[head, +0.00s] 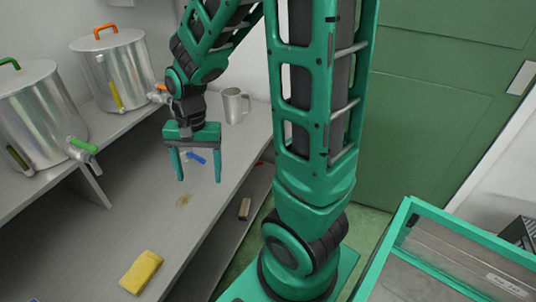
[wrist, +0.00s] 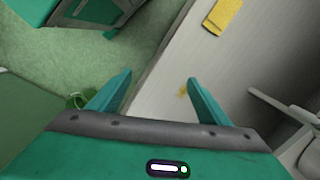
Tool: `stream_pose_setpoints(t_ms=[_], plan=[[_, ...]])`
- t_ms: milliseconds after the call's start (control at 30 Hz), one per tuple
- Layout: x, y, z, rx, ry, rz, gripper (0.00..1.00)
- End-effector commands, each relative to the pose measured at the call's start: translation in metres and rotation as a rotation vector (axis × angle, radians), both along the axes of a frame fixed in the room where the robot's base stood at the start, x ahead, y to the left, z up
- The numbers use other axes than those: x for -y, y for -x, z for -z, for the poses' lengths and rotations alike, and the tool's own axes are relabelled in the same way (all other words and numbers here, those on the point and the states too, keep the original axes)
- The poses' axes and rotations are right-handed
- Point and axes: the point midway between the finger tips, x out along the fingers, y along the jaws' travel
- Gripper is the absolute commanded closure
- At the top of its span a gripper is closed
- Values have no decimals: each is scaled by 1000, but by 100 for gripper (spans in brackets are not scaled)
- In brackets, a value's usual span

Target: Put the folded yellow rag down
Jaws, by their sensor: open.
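The folded yellow rag (head: 141,272) lies flat on the grey bench (head: 120,225), near its front edge at the lower left of the head view. It also shows at the top of the wrist view (wrist: 224,15). My gripper (head: 199,180) is open and empty above the bench, well apart from the rag. In the wrist view its two fingers (wrist: 158,80) are spread with nothing between them. A brownish-yellow stain (head: 184,200) marks the bench top just below my gripper.
Two steel drums, one with a green handle (head: 35,112) and one with an orange handle (head: 115,75), stand on a raised shelf at left. A metal jug (head: 234,106) and a small blue item (head: 197,158) are on the bench behind my gripper. A brown block (head: 244,208) sits on the lower shelf.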

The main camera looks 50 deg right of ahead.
Motion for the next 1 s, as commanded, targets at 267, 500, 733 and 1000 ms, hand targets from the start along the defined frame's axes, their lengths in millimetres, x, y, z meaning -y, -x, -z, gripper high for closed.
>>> stream_pose_setpoints(t_ms=[267, 500, 733, 1000], plan=[[74, 83, -57, 18, 79, -165, 29], [101, 149, -80, 14, 81, -278, 29], [103, 170, -84, 14, 74, -320, 29], [103, 170, -84, 13, 74, -321, 29]])
